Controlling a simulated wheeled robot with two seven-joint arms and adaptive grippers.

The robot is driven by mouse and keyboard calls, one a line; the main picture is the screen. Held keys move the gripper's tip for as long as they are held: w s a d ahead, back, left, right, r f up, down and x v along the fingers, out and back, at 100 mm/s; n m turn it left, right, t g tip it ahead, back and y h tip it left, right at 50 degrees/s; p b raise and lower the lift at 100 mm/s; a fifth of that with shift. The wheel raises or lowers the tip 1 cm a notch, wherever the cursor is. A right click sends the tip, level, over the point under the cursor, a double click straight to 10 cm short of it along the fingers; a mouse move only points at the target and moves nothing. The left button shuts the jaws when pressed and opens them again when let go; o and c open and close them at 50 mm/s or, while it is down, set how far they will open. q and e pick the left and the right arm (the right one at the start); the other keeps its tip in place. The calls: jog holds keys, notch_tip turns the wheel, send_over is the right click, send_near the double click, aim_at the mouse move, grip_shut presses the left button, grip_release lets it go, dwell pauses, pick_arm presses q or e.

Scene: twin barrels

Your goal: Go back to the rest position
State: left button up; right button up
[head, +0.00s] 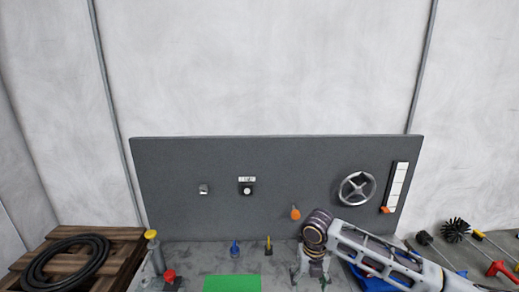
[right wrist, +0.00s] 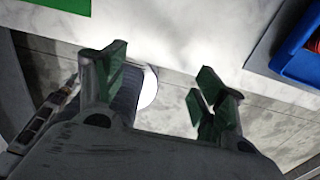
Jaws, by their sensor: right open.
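My right arm comes in from the lower right in the head view. Its gripper (head: 310,272) points down over the front part of the grey worktop, to the right of the green mat (head: 232,283). In the right wrist view the right gripper (right wrist: 160,88) is open, with its green-tipped fingers wide apart and nothing between them. The mat's corner (right wrist: 65,4) shows at the top left there. My left gripper is in neither view.
A dark upright panel (head: 230,165) with a handwheel (head: 356,188) stands behind the worktop. A blue tray (right wrist: 285,55) lies near the right gripper. A pallet with a coiled black hose (head: 65,262) is at left, brushes and tools (head: 456,230) at right.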

jog(key=s+a+f+m+t+y, duration=0.2)
jog(key=s+a+f+m+y, duration=0.2)
jog(key=s+a+m, duration=0.85)
jog(key=s+d+f+m+t+h, duration=0.15)
jog(key=s+d+m, duration=0.25)
jog(key=d+m, duration=0.65)
jog(key=s+d+f+m+h, duration=0.2)
jog(key=s+d+m, duration=0.2)
jog(key=d+m, duration=0.6)
jog(key=s+f+m+g, duration=0.1)
jog(key=s+f, duration=0.2)
jog(key=f, duration=3.1)
jog(key=s+d+f+g+b, duration=0.1)
jog(key=s+d+f, duration=0.2)
jog(key=s+f, duration=1.7)
jog(key=shift+s, duration=1.1)
